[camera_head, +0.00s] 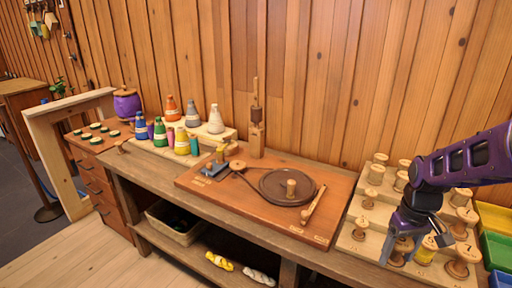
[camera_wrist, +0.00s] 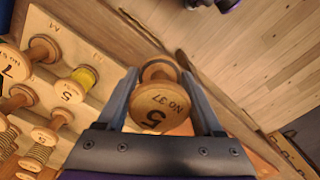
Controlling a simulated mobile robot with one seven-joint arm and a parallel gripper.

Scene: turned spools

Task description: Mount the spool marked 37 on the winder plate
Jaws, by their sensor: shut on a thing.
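The wooden spool marked No 37 (camera_wrist: 158,106) is between the two fingers of my gripper (camera_wrist: 160,78) in the wrist view. Its flange also carries a large 5. My gripper is shut on it. In the head view my gripper (camera_head: 402,238) is at the right, over the front of the spool rack, with a spool (camera_head: 401,249) at its fingers. The winder plate (camera_head: 268,188) is a dark round disc on the brown board left of the gripper. A short wooden post (camera_head: 291,187) stands on it. The spool is well apart from the plate.
The stepped spool rack (camera_head: 352,229) holds several spools close around my gripper, including one with yellow thread (camera_head: 426,252). A wooden handle (camera_head: 314,204) lies right of the plate. A wooden post (camera_head: 256,138) stands behind it. Coloured bins (camera_head: 495,250) are at the far right.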

